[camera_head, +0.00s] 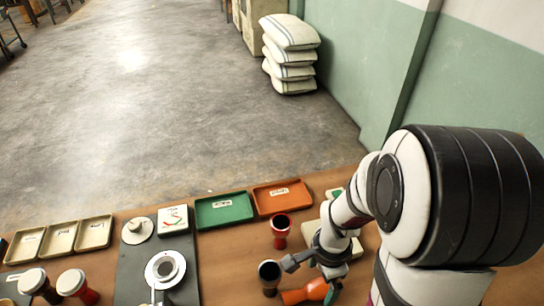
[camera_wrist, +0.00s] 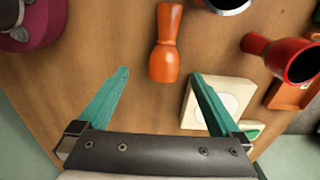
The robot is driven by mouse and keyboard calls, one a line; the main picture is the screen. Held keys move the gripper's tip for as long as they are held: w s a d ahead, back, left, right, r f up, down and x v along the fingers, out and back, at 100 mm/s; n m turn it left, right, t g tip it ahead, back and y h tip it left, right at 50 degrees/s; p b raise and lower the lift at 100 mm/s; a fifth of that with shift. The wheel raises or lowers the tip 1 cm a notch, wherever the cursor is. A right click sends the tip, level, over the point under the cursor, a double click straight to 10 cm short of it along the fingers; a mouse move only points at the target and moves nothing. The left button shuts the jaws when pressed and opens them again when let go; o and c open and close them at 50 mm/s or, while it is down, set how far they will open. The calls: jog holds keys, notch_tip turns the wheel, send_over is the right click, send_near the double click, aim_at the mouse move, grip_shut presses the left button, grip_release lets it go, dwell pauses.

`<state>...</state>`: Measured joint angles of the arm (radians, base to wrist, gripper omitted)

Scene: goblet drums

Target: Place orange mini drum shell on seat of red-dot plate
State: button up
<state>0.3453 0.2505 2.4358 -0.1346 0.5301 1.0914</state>
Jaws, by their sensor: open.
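An orange mini drum shell (camera_wrist: 166,45) lies on its side on the wooden table in the wrist view. It also shows low in the head view (camera_head: 293,297), partly hidden by my gripper. My gripper (camera_wrist: 161,75) is open and empty, its teal fingers apart with the shell's wider end just beyond and between their tips. In the head view my gripper (camera_head: 310,278) is at the shell. A cream plate with a round white seat (camera_wrist: 222,104) lies beside the right finger, which partly covers it. I see no red dot on it, so I cannot tell which plate it is.
A red drum with a dark opening (camera_head: 281,232) and a dark-mouthed drum (camera_head: 269,268) stand close by. Green (camera_head: 224,208) and orange (camera_head: 282,196) trays line the far edge. A dark mat (camera_head: 130,275) with a round metal piece lies left. Bare wood lies between.

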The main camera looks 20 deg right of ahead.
aim_at(318, 285)
jog(key=f, duration=0.7)
jog(key=shift+w+d, duration=0.1)
jog(key=shift+w, duration=0.25)
jog(key=shift+r, duration=0.15)
jog(key=c, duration=1.6)
